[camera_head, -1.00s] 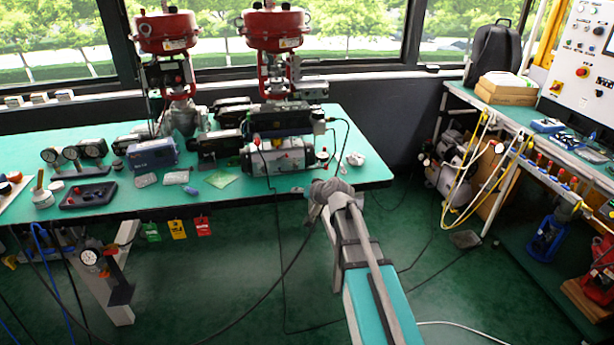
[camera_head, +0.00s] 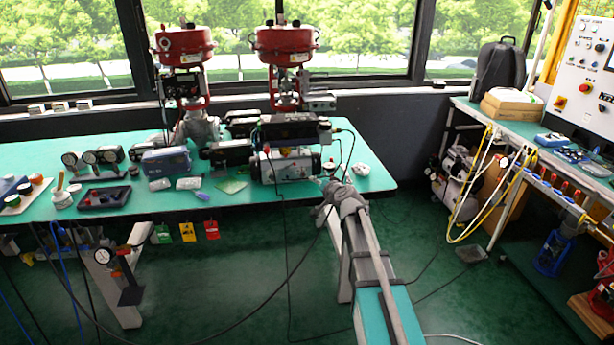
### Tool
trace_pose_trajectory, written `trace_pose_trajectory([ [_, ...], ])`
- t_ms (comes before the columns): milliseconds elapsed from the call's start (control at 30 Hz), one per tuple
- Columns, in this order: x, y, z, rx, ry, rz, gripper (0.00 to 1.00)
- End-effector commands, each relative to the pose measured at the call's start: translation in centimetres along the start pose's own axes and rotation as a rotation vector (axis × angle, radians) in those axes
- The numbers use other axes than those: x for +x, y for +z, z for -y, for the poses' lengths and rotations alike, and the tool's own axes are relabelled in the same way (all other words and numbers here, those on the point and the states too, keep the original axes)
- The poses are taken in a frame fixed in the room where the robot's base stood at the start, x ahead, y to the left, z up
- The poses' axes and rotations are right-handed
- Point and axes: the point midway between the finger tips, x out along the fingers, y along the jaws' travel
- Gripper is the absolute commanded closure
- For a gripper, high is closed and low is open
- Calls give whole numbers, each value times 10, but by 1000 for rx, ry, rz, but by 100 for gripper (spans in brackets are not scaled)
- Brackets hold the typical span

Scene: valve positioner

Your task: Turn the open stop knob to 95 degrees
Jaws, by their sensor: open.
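A valve positioner assembly stands on the green bench (camera_head: 225,207). It has a black upper box (camera_head: 290,127) and a silver cylindrical actuator (camera_head: 285,166) with dark end caps below it. A small pale part (camera_head: 328,168) sticks out at the actuator's right end. I cannot tell whether it is the open stop knob, and its angle is too small to read. My wrist hides part of the bench edge. I cannot tell if the fingers touch anything.
Two red-topped valves (camera_head: 286,42) stand behind. Gauges (camera_head: 90,160), a black tray (camera_head: 103,198) and a blue box (camera_head: 166,161) sit to the left. A loose cable hangs across the bench front. A white fitting (camera_head: 360,169) lies right of the actuator. Bench space right of it is clear.

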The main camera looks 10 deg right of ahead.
Motion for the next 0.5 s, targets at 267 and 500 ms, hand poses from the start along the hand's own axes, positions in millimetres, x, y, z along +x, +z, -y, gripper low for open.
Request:
trace_pose_trajectory([
  [267, 25, -2, -3, 0, 2, -2, 36],
  [500, 61, -2, -4, 0, 2, -2, 36],
])
